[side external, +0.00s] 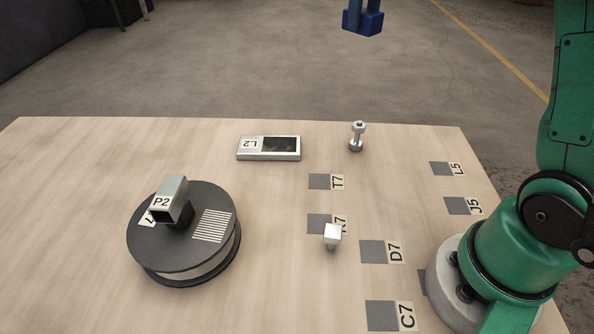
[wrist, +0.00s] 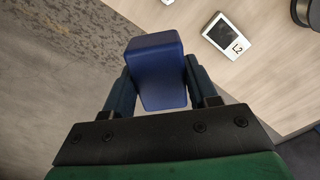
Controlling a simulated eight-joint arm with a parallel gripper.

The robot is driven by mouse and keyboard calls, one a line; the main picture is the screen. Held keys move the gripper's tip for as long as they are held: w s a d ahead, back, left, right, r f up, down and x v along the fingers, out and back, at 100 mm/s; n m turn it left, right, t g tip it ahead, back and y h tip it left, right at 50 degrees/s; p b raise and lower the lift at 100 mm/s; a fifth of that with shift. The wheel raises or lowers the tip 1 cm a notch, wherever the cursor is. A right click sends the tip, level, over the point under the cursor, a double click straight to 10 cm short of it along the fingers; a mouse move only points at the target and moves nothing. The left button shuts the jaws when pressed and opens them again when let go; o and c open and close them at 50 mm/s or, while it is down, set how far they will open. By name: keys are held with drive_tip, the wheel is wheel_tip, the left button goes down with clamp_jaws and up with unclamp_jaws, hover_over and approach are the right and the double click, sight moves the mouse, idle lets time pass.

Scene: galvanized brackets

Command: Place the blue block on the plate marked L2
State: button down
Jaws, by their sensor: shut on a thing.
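The blue block (wrist: 157,70) is between the two fingers of my gripper (wrist: 160,85) in the wrist view. My gripper is shut on it. In the side external view the blue block (side external: 362,22) is high up at the top edge, with the fingertips of my gripper (side external: 363,14) around it. The plate marked L2 (side external: 269,156) lies on the table near its far edge, a light frame with a dark inset and an L2 label. The plate also shows in the wrist view (wrist: 228,36), right of the block and apart from it.
A dark spool (side external: 168,243) with a square tube marked P2 (side external: 172,198) on it stands at left. A bolt (side external: 357,137) stands right of the plate, and a small white-topped part (side external: 332,235) nearer. Grey labelled squares mark the wooden table (side external: 75,190).

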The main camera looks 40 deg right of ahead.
drive_tip(key=w+a+n, duration=0.5)
drive_tip(key=a, duration=0.3)
drive_tip(key=n, duration=0.4)
hover_over(270, 144)
drive_tip(key=f, duration=0.2)
wheel_tip(270, 144, down, 19)
drive_tip(key=shift+r, duration=0.2)
drive_tip(key=shift+c, duration=1.2)
unclamp_jaws()
drive_tip(key=shift+f, duration=0.1)
